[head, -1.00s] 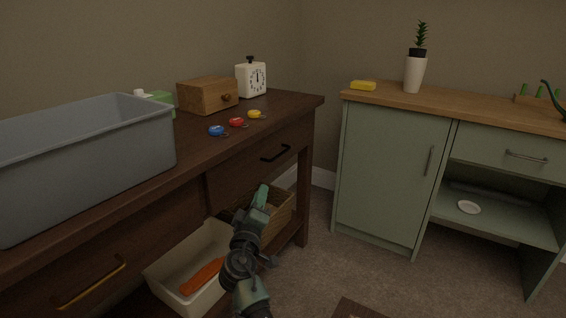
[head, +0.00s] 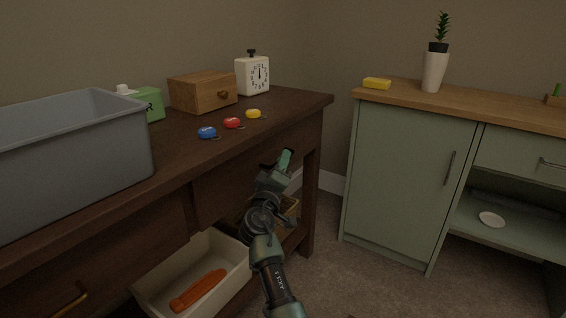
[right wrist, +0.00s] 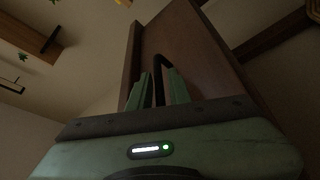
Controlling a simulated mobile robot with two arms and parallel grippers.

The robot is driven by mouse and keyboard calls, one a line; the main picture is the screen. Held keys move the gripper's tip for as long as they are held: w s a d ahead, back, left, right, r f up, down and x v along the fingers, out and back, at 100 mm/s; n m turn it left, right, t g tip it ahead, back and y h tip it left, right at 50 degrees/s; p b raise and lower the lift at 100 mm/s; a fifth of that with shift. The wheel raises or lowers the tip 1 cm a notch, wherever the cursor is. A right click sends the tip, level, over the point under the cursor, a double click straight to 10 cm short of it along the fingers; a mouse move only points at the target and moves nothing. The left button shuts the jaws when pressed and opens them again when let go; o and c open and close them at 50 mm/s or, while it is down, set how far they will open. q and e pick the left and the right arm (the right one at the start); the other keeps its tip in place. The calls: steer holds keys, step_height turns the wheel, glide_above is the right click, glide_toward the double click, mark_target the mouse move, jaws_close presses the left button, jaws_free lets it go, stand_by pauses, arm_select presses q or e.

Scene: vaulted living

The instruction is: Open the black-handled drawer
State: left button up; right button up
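The dark wooden desk (head: 290,108) has a drawer whose black handle (right wrist: 160,66) shows in the right wrist view as a dark bar on the brown drawer front (right wrist: 195,50). In the head view my right gripper (head: 283,163) is in front of that drawer and hides the handle. In the right wrist view the two green fingers of my right gripper (right wrist: 159,90) stand apart, one on each side of the handle, with narrow gaps visible. The drawer front looks level with the desk. My left gripper is out of view.
A brass-handled drawer (head: 70,305) is at lower left. A grey bin (head: 75,155), wooden box (head: 200,92), clock (head: 252,75) and several small coloured tags stand on the desk. A cream bin (head: 225,262) sits below. A green cabinet (head: 405,175) stands at right; carpet between is clear.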

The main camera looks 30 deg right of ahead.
steer(key=shift+w+d, duration=0.2)
steer(key=shift+d, duration=0.05)
jaws_close()
stand_by(1.4)
